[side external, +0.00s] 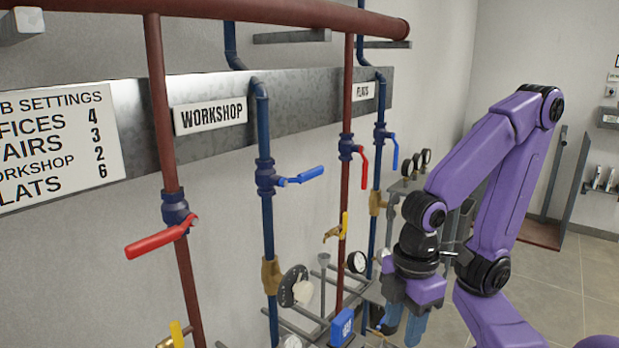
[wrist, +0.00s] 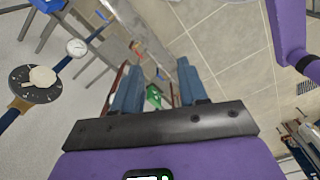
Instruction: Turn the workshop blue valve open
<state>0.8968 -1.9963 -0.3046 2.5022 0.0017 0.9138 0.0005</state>
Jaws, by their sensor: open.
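The workshop blue valve (side external: 266,177) sits on the blue pipe below the WORKSHOP sign (side external: 210,115). Its blue lever (side external: 304,177) sticks out to the right, roughly across the pipe. My gripper (side external: 403,324) is low and to the right of this valve, well apart from it, with its blue fingers pointing down. In the wrist view the gripper (wrist: 158,88) is open, with a clear gap and nothing held between the fingers. The workshop valve cannot be made out in the wrist view.
A red-handled valve (side external: 158,240) is left of the workshop blue valve. Under the FLATS sign (side external: 364,91) are a red lever (side external: 364,165) and a blue lever (side external: 394,150). Gauges, a blue box (side external: 342,327) and yellow-handled taps (side external: 344,225) crowd the lower area. Open floor lies right.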

